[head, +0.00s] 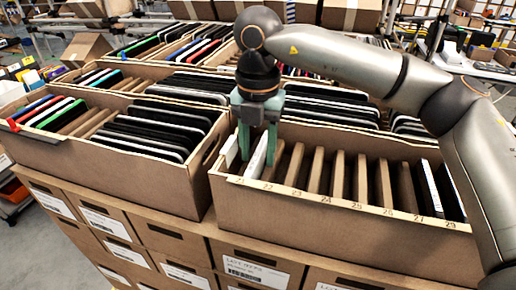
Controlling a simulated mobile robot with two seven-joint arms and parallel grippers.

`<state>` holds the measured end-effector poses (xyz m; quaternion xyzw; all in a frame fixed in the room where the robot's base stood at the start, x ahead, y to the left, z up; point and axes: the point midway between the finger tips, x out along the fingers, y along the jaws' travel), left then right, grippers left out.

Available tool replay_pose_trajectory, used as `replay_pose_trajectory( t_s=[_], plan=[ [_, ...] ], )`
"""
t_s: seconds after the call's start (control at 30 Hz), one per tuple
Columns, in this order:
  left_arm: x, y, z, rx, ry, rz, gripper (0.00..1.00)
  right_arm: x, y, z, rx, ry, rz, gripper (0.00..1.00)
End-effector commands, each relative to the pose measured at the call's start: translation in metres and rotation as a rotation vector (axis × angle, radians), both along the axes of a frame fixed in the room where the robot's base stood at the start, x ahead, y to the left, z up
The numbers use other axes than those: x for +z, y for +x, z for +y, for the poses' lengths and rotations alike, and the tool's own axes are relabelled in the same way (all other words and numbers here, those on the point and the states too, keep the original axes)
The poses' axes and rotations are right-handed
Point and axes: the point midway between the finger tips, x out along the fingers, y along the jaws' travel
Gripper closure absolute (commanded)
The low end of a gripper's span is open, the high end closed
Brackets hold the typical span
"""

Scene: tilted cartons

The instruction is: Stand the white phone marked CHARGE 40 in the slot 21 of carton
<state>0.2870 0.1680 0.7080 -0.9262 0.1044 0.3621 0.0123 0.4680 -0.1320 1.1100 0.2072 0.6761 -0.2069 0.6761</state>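My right gripper (258,153) points down at the left end of the front right carton (340,215). Its two teal fingers stand a small gap apart, one on each side of a white phone (256,160). The phone is tilted and sits low between the fingers, beside the carton's first slots, near the printed numbers 21 and 22. I cannot read its marking, and I cannot tell whether the fingers touch it. Its lower part is hidden by the carton's front wall. My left gripper is not in view.
Tilted brown dividers (338,175) fill the middle of this carton. Another white device (430,188) leans near its right end. A white piece (231,148) is at its left end. A second carton (130,170) with dark devices stands left. More filled cartons stand behind.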

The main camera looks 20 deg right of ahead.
Motion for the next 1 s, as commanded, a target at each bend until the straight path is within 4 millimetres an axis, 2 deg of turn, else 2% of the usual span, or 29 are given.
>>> replay_pose_trajectory(
  t_s=[0.27, 0.43, 0.8, 1.0],
  plan=[
    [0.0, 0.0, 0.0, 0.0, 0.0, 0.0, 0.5, 0.0, 0.0, 0.0, 0.0, -0.001, 0.001, 0.47],
    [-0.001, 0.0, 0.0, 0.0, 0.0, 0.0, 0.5, 0.011, 0.001, 0.0, -0.001, 0.0, -0.001, 0.47],
    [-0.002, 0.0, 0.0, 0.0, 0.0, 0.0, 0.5, 0.089, 0.0, 0.001, -0.001, 0.001, -0.003, 0.47],
    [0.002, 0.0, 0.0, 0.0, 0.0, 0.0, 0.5, 0.118, 0.0, 0.0, -0.001, 0.0, -0.001, 0.47]
  ],
)
